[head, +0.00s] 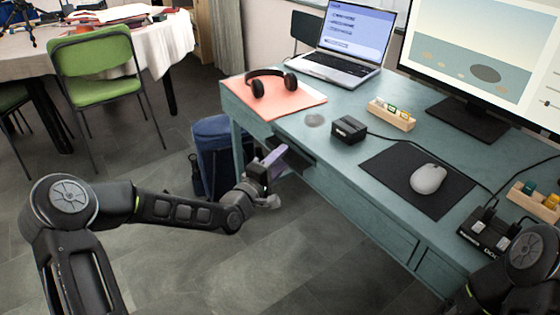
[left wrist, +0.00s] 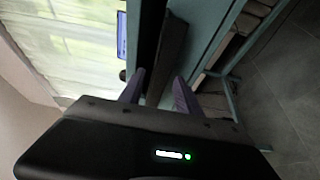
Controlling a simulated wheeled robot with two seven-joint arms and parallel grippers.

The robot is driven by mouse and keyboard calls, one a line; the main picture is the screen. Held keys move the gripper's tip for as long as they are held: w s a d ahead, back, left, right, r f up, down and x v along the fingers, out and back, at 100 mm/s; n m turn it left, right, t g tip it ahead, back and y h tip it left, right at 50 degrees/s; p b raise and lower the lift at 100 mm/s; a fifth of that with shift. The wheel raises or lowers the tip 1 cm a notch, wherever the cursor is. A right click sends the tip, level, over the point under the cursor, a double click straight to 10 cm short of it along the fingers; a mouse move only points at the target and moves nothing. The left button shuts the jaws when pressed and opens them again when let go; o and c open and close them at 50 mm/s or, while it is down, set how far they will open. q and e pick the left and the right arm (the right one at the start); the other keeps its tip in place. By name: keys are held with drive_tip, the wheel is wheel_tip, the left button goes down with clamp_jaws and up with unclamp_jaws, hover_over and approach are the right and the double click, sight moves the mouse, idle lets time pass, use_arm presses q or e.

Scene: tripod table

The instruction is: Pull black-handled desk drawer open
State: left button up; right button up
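The teal desk (head: 345,125) runs along the right of the head view, with drawer fronts (head: 365,208) under its top. A dark bar (head: 295,158), which looks like the black handle, juts from the desk front near its left end. My left gripper (head: 275,155) is at that bar, its purple fingers pointing to the desk. In the left wrist view the two fingers (left wrist: 160,92) stand apart, with the dark bar (left wrist: 172,50) running between them. I cannot tell whether they touch it. My right gripper is not in view; only part of my right arm shows at lower right.
On the desk are headphones (head: 270,80) on a pink folder, a laptop (head: 348,45), a black box (head: 349,130), a mouse (head: 428,178) on a dark mat and a monitor. A blue bag (head: 212,150) stands behind my left gripper. The floor in front is clear.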

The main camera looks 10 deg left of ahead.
use_arm(q)
clamp_jaws()
idle(0.3)
drive_tip(key=shift+s+f, duration=0.1)
drive_tip(key=shift+f, duration=0.1)
idle(0.9)
